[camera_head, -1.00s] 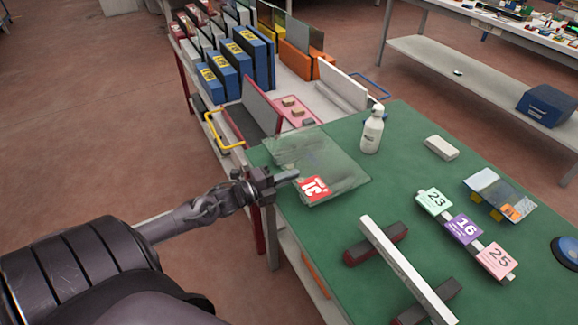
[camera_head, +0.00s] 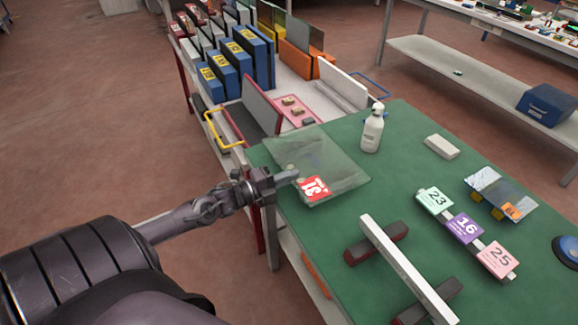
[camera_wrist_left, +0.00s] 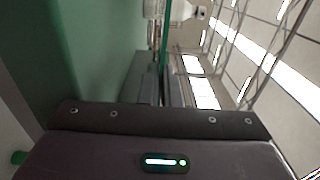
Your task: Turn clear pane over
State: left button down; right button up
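The clear pane (camera_head: 335,160) lies flat at the left end of the green table, with a red and white label (camera_head: 315,188) near its front edge. My left gripper (camera_head: 287,178) is at the pane's left front edge, beside the label. In the left wrist view the two fingers (camera_wrist_left: 160,80) are close together, with the thin green edge of the pane (camera_wrist_left: 163,40) between them. The fingers look shut on it. My right gripper is in neither view.
A white bottle (camera_head: 372,128) stands just right of the pane, with a pale block (camera_head: 441,147) beyond. A white bar (camera_head: 405,265) on dark rests lies in front. Number cards (camera_head: 466,229) and a small pane (camera_head: 500,192) are at right. A rack with blue sleeves (camera_head: 240,65) stands behind.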

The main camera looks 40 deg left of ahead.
pick_arm(q)
jog(key=shift+f, duration=0.15)
jog(key=c, duration=1.6)
grip_release()
jog(key=shift+o, duration=0.2)
jog(key=shift+s+f, duration=0.1)
jog(key=shift+f, duration=0.15)
jog(key=v, duration=0.7)
jog(key=shift+s+r, duration=0.2)
jog(key=shift+s, duration=0.15)
jog(key=shift+a, duration=0.15)
